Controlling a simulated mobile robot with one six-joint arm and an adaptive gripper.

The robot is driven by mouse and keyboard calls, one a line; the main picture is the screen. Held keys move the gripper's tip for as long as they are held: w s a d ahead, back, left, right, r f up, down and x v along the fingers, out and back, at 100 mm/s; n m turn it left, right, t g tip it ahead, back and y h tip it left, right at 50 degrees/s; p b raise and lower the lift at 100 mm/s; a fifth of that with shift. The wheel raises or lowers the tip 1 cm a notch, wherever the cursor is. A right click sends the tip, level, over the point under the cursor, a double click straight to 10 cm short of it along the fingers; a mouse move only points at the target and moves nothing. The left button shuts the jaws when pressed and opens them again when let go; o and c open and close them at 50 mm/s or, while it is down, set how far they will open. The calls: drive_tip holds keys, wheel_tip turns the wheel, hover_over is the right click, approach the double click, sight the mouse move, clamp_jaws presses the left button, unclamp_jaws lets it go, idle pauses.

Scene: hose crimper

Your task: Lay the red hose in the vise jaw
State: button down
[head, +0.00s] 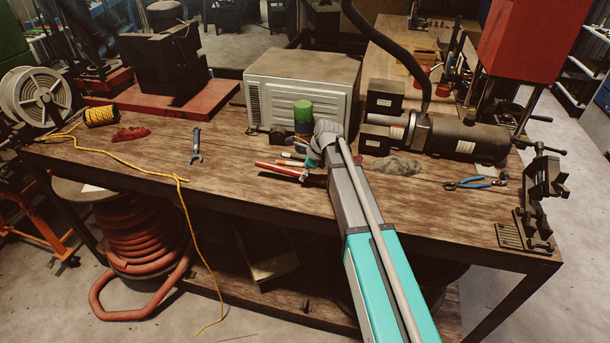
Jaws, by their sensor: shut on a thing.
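A short, straight red hose (275,168) is at the middle of the workbench, low over or on the wood; I cannot tell whether it touches. My gripper (306,171) is at the hose's right end, shut on it; my arm partly hides the fingers. The dark metal vise (545,185) is at the right end of the bench, well to the right of my gripper. No hose shows in its jaw.
A pale metal box (300,88) and a green-topped container (303,113) stand behind my gripper. A grey rag (398,165), blue-handled pliers (475,182) and a dark motor unit (455,137) lie toward the vise. A wrench (196,147) and yellow cord (120,165) are left.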

drive_tip(key=shift+f+b, duration=0.6)
drive_tip(key=shift+f, duration=0.05)
drive_tip(key=shift+c, duration=2.1)
unclamp_jaws()
drive_tip(key=shift+r, duration=0.2)
drive_tip(key=shift+r+p, duration=0.7)
drive_tip(key=shift+p, duration=0.15)
drive_tip(key=p+v, duration=1)
drive_tip(key=v, duration=0.1)
drive_tip(key=shift+d+r+p, duration=0.2)
drive_tip(key=shift+r+p, duration=0.05)
drive_tip(key=shift+p, duration=0.1)
drive_tip(key=shift+s, duration=0.1)
